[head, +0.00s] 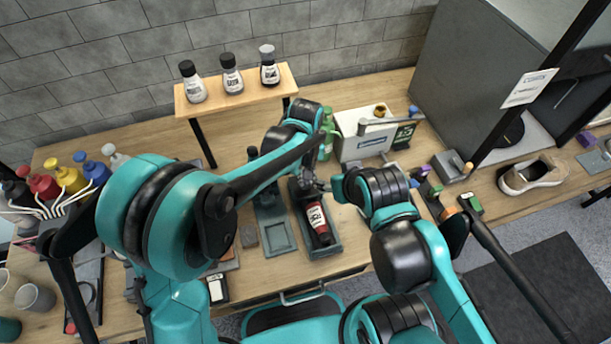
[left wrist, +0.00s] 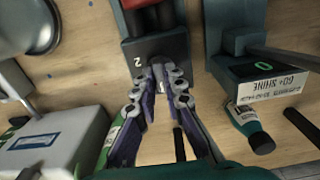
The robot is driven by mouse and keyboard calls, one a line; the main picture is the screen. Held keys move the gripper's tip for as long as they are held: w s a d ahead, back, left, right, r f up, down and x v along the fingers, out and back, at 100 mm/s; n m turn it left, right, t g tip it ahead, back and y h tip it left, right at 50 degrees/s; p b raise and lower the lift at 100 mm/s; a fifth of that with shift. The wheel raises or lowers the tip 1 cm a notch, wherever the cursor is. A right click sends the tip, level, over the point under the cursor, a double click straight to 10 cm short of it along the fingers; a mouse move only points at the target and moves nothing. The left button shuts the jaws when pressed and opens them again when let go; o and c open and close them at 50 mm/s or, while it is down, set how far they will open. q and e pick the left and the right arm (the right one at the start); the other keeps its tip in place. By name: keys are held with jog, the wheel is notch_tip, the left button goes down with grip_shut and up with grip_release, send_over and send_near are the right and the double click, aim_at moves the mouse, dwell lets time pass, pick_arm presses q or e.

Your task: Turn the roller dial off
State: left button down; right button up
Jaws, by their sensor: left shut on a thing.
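The dark roller machine (head: 334,246) stands on the bench in the middle of the head view, with a red and black roller part (head: 319,222) in it. In the left wrist view, the machine's dark end face (left wrist: 180,47) carries a white "2". My left gripper (left wrist: 160,74) has its purple fingers shut at that face, just below the "2". They are closed on the small dial, which they mostly hide. In the head view, my left gripper (head: 309,184) is small and partly hidden at the machine's far end. My right arm shows, but I cannot see its gripper.
A white box (head: 352,140) stands behind the machine, with a green bottle (head: 327,135) beside it. A shelf (head: 240,94) with 3 bottles stands at the back. Another dark station (head: 278,237) is just left of the machine. A sneaker (head: 532,175) sits far right.

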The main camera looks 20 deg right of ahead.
pick_arm(q)
jog(key=shift+w, duration=0.1)
dwell(0.3)
jog(key=c, duration=1.6)
grip_release()
jog(key=shift+r, duration=0.15)
notch_tip(320, 180, up, 12)
